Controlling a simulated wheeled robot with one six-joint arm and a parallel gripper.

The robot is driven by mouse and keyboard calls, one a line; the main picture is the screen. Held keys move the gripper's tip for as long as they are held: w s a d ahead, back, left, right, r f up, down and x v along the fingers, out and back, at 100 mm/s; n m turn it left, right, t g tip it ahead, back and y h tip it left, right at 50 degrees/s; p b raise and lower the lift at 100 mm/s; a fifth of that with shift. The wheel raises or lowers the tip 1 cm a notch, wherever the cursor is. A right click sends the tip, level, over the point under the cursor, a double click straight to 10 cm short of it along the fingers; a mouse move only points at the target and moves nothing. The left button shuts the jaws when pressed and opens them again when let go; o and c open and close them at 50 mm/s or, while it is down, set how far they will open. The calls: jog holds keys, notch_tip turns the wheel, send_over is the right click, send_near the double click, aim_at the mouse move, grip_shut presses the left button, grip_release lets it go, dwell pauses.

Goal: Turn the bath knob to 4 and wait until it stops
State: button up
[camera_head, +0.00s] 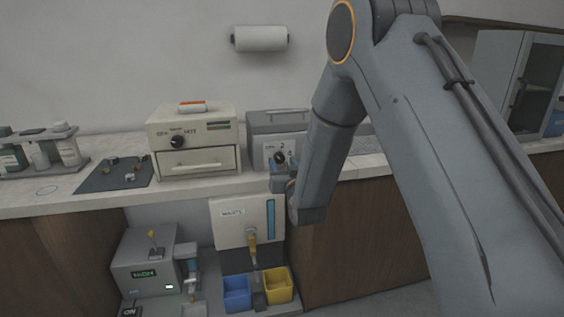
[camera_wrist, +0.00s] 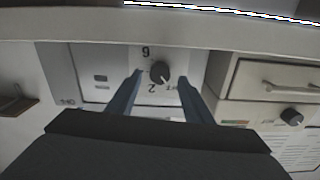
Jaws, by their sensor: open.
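The bath is a grey box (camera_head: 262,120) on the counter with a pale front panel; it also shows upside down in the wrist view (camera_wrist: 90,62). Its round black knob (camera_wrist: 160,72) sits among printed digits, with a 2 and a 6 legible in the wrist view. The knob (camera_head: 279,157) also shows in the head view, near a 2 and a 4. Its pointer setting is too small to read. My gripper (camera_wrist: 160,79) is open, one finger on each side of the knob, with visible gaps. In the head view my gripper (camera_head: 281,178) is at the bath's front.
A cream oven-like unit (camera_head: 195,140) with its own black knob stands left of the bath. A dark mat (camera_head: 100,182) with small parts lies further left. Below are a white panel unit (camera_head: 235,225), a blue bin (camera_head: 236,294), a yellow bin (camera_head: 278,285) and a grey machine (camera_head: 140,275).

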jog(key=shift+x, duration=0.9)
jog(key=c, duration=1.1)
